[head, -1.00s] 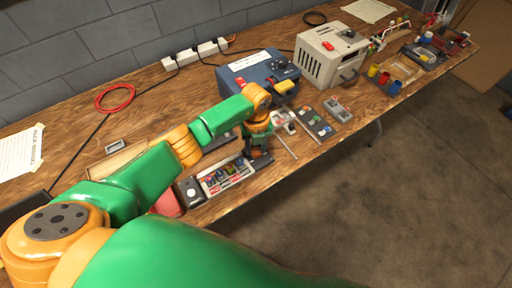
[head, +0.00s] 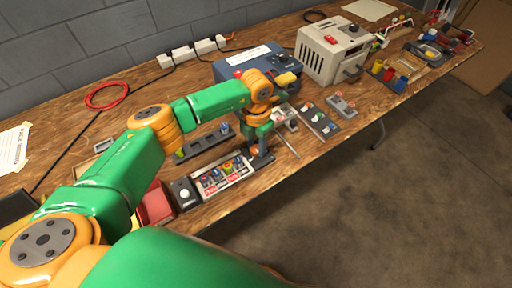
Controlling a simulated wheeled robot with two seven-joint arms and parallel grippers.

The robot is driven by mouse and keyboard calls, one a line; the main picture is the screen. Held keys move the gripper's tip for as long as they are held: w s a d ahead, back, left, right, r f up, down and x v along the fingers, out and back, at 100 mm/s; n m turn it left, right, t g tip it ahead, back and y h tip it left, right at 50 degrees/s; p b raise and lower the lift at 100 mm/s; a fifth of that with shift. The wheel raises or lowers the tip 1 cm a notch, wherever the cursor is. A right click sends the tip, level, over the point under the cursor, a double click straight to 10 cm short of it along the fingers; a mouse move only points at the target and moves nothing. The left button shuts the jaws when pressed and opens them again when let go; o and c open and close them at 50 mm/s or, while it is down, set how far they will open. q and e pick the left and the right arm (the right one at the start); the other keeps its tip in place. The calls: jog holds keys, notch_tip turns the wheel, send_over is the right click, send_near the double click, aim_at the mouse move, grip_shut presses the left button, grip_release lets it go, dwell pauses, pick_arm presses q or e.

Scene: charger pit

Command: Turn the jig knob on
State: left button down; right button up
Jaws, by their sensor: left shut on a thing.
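The jig (head: 224,177) is a pale tray with several small coloured cells in it, near the table's front edge. A dark box with a white round button (head: 184,191) sits at its left end. My left gripper (head: 260,157) points down at the jig's right end, its fingers shut. The jig knob seems to be between the fingers, mostly hidden by them, so its setting cannot be read. My right gripper is not in view.
A blue box (head: 233,66) with a yellow part stands behind the gripper, and a beige unit (head: 330,52) to its right. A dark strip (head: 205,145) lies behind the jig. A small switch panel (head: 318,119) lies to the right. A red block (head: 155,205) sits left.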

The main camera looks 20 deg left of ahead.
aim_at(257, 148)
pick_arm(q)
jog(key=m+b, duration=0.3)
jog(key=m, duration=0.2)
jog(key=shift+f+b, duration=0.2)
jog(key=shift+b, duration=0.15)
jog(key=m+b, duration=0.1)
jog(key=m, duration=0.2)
jog(key=shift+r+m+b, duration=0.1)
jog(key=shift+m+b, duration=0.2)
jog(key=shift+b, duration=0.05)
jog(key=shift+s+d+m+b, duration=0.1)
jog(key=shift+m+b, duration=0.35)
jog(key=shift+m, duration=0.35)
jog(key=shift+r+m, duration=0.1)
jog(key=shift+m, duration=0.2)
jog(key=shift+c, duration=2.2)
grip_release()
notch_tip(257, 148, up, 7)
jog(key=shift+r+b, duration=0.1)
jog(key=shift+b, duration=0.25)
